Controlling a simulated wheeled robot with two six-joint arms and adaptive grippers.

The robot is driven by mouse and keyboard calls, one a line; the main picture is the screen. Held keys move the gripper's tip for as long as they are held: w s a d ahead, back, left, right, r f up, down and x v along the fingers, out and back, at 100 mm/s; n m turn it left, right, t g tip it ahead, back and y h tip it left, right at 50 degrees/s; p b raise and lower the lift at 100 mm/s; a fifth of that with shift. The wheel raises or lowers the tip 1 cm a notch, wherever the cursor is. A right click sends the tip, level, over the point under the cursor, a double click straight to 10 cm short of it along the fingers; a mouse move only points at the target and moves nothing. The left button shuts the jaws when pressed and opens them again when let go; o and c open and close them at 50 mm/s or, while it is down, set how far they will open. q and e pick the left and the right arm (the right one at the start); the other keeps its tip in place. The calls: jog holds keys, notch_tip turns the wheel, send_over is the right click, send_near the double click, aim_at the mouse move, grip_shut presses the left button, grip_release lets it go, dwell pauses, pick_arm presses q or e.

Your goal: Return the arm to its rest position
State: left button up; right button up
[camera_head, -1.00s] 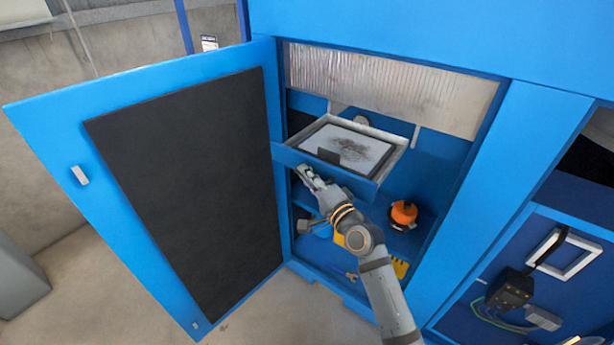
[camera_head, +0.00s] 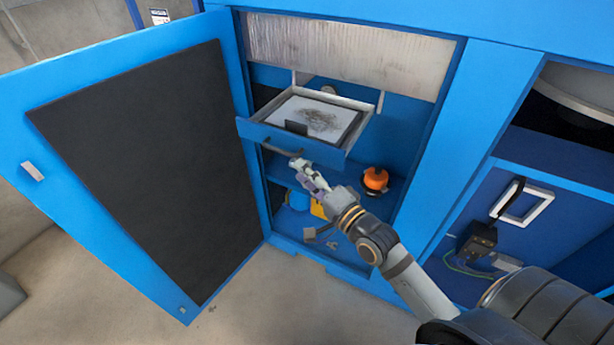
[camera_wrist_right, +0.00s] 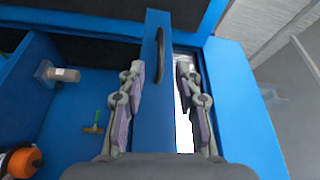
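My right gripper (camera_head: 300,168) is open and empty, just in front of and below the pulled-out blue drawer (camera_head: 320,155). The drawer's dark handle (camera_head: 280,149) shows beside the fingertips. In the right wrist view the two fingers of the right gripper (camera_wrist_right: 160,72) stand apart, with the drawer front (camera_wrist_right: 154,125) and its dark handle (camera_wrist_right: 161,55) appearing between them. I cannot tell whether a finger touches the drawer. My right arm (camera_head: 395,262) reaches in from the lower right. My left gripper is not in view.
The cabinet door (camera_head: 140,175) stands open at left. An orange round object (camera_head: 375,178) sits on the shelf below the drawer; it also shows in the wrist view (camera_wrist_right: 20,162). A black device (camera_head: 478,242) is in the right compartment. Floor in front is clear.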

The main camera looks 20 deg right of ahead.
jog(key=shift+s+a+f, duration=0.1)
jog(key=shift+s, duration=0.2)
jog(key=shift+s, duration=0.15)
jog(key=w+d+f+n+g+h, duration=0.15)
jog(key=d+f, duration=0.25)
jog(key=f, duration=0.7)
jog(key=d+f+n+g+h, duration=0.15)
jog(key=d+f, duration=0.25)
jog(key=f, duration=0.6)
jog(key=s+d+f+n+g+h, duration=0.1)
jog(key=s+d+f+g, duration=0.2)
jog(key=f, duration=0.7)
jog(key=s+d+f+n+g+h, duration=0.1)
jog(key=s+f+n+g, duration=0.1)
jog(key=s+f, duration=0.65)
jog(key=s+a+f+n+g, duration=0.2)
jog(key=s+f+n+g, duration=0.1)
jog(key=s+f, duration=0.8)
jog(key=s+a+f+n+g, duration=0.1)
jog(key=s+f+n+g, duration=0.3)
jog(key=s+f, duration=0.8)
jog(key=s+g, duration=0.2)
jog(key=s, duration=0.3)
jog(key=shift+a+h, duration=0.3)
jog(key=shift+a, duration=0.05)
